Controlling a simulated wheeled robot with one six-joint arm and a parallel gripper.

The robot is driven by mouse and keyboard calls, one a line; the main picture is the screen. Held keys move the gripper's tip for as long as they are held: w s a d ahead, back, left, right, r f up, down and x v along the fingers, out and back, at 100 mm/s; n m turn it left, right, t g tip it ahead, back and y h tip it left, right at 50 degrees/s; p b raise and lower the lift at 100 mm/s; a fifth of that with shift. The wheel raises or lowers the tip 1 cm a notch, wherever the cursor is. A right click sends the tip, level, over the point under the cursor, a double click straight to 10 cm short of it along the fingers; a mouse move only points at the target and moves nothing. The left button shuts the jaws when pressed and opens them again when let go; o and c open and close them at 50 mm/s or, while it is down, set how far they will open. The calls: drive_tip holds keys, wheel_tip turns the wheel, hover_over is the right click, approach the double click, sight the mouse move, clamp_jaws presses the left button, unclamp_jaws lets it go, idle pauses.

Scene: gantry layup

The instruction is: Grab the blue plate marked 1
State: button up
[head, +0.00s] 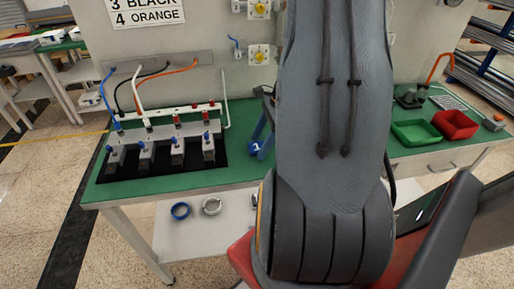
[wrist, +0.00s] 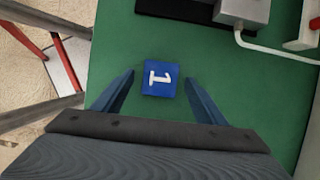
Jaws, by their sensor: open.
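The blue plate marked 1 (wrist: 149,88) lies flat on the green bench top in the wrist view, its white numeral turned sideways. My gripper (wrist: 158,84) is open, with one blue finger on each side of the plate and a gap to both. I cannot tell how high the fingers are above the bench. In the head view the blue plate (head: 254,147) shows on the bench, just left of my arm, next to a blue finger (head: 261,128) of my gripper. My arm hides the rest of the gripper there.
A black mat (head: 128,176) with several grey blocks and blue valves lies left of the plate. Green (head: 416,133) and red (head: 455,125) trays stand at right. Blue and grey rings lie on the lower shelf (head: 235,232). A back panel rises behind the bench.

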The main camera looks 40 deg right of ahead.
drive_tip(key=shift+c, duration=0.2)
drive_tip(key=c, duration=1.1)
drive_tip(key=shift+r, duration=0.1)
